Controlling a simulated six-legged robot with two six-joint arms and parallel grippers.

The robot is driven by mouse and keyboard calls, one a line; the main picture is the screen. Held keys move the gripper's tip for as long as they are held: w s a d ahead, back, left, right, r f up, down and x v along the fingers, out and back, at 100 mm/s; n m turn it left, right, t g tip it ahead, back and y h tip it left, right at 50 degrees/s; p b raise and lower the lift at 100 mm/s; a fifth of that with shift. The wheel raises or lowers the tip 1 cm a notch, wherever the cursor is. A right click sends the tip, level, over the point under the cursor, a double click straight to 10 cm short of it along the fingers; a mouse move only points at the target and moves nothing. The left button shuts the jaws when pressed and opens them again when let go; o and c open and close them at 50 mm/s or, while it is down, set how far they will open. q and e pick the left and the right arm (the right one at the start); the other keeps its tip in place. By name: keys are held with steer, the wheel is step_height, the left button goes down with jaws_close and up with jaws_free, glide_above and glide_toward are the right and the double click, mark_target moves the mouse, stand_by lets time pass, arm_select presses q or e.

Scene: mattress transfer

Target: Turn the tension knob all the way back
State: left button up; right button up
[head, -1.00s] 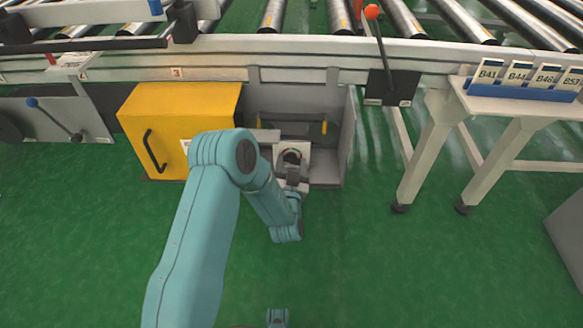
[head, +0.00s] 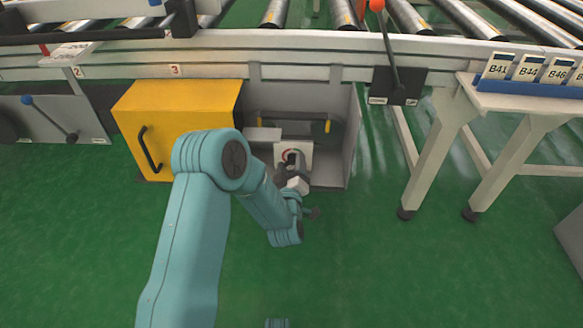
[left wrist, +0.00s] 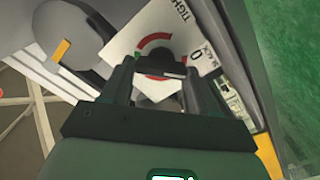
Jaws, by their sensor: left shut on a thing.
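The tension knob is a small dark part on a white plate with a red ring mark (left wrist: 165,38); the plate also shows in the head view (head: 306,150), inside the open bay under the conveyor. The letters "TIGH" and a "0" show on the plate in the left wrist view. My left gripper (left wrist: 160,75) is shut on the knob (left wrist: 158,60), with one finger on each side of it. In the head view the left gripper (head: 288,168) covers most of the knob. The left wrist view looks tilted against the bay.
The yellow door (head: 180,115) with a black handle stands open at the bay's left. The grey bay wall (head: 350,140) is close on the right. A white table (head: 530,110) with numbered cards stands at the right. The green floor in front is clear.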

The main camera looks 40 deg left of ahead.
arm_select(q)
steer(key=shift+a+r+n, duration=0.15)
steer(key=shift+n, duration=1.45)
steer(key=o, duration=1.1)
steer(key=shift+c, duration=0.2)
steer(key=shift+s+f, duration=0.1)
steer(key=shift+f, duration=0.1)
